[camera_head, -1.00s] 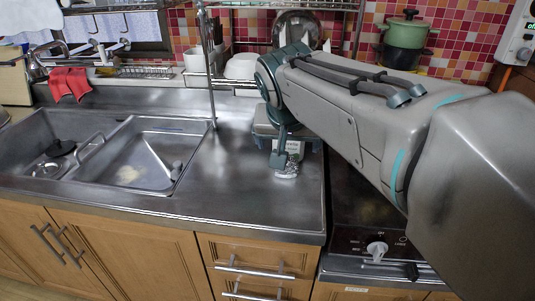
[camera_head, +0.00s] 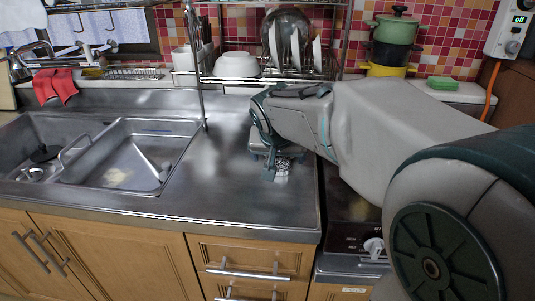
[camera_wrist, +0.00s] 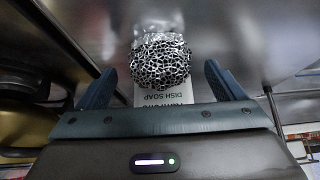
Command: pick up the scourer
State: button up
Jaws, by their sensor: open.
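The scourer is a silvery mesh ball (camera_wrist: 160,60). In the wrist view it lies between my two open fingers (camera_wrist: 160,82), with a visible gap on each side. In the head view the scourer (camera_head: 283,165) is on the steel counter, partly hidden by my gripper (camera_head: 277,166), which is low over the counter. A white dish soap pack (camera_wrist: 160,97) shows close to the scourer, between it and my gripper's body; its lettering is upside down and much of it is hidden.
The sink (camera_head: 130,155) is to the left on the counter (camera_head: 225,190). A dish rack (camera_head: 265,75) with a white bowl (camera_head: 237,64) and plates stands behind. Stacked pots (camera_head: 392,40) and a green sponge (camera_head: 443,83) are at the back right. The counter front is clear.

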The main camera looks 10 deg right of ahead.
jog(key=shift+x, duration=1.15)
jog(key=c, duration=1)
jog(key=shift+c, duration=0.2)
